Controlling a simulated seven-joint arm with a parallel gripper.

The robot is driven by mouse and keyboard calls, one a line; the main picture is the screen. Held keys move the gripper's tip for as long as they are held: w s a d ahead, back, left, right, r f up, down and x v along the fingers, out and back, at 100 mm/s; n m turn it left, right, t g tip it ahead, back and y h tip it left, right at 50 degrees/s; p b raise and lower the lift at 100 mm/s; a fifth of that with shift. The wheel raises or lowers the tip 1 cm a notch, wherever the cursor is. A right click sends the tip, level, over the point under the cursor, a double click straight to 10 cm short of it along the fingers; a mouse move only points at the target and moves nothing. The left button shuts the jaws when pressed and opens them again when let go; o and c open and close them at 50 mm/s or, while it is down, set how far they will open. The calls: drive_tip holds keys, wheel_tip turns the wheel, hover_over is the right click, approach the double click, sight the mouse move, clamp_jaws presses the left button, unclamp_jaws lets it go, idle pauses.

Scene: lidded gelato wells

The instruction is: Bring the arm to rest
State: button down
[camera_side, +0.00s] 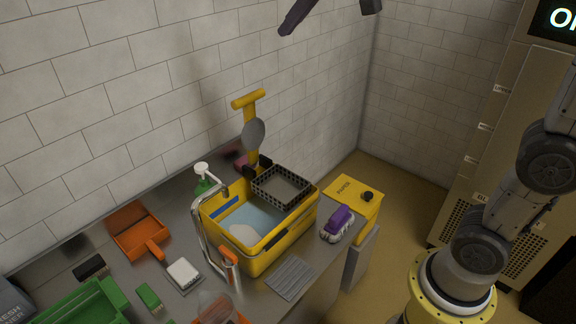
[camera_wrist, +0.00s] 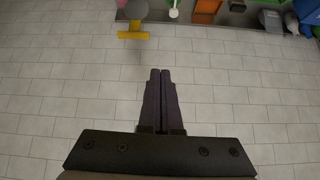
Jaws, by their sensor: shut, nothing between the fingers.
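My gripper (camera_wrist: 160,72) shows in the wrist view with its two dark fingers side by side, shut and empty. Behind the fingers is only pale tiled wall. In the side view, the dark purple fingers of my gripper (camera_side: 284,31) hang at the top edge, high in front of the wall and well above the counter. The rest of the hand is mostly cut off by the frame. My gripper touches nothing that I can see.
Below stand a yellow sink tub (camera_side: 281,248) with a black basket (camera_side: 283,187), a curved tap (camera_side: 204,240) and a yellow T-handle (camera_side: 248,99). An orange dustpan (camera_side: 137,234) and a purple brush (camera_side: 340,220) lie on the counter. The air around my gripper is clear.

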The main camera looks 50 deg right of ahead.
drive_tip(key=s+f, duration=0.3)
drive_tip(key=s, duration=0.5)
drive_tip(key=s+f, duration=0.3)
drive_tip(key=s, duration=0.5)
drive_tip(key=s+f+g, duration=0.2)
drive_tip(key=s+f, duration=0.7)
drive_tip(key=f, duration=0.4)
drive_tip(key=shift+s+d+n, duration=0.15)
drive_tip(key=shift+d+n, duration=0.15)
drive_tip(key=shift+d, duration=0.05)
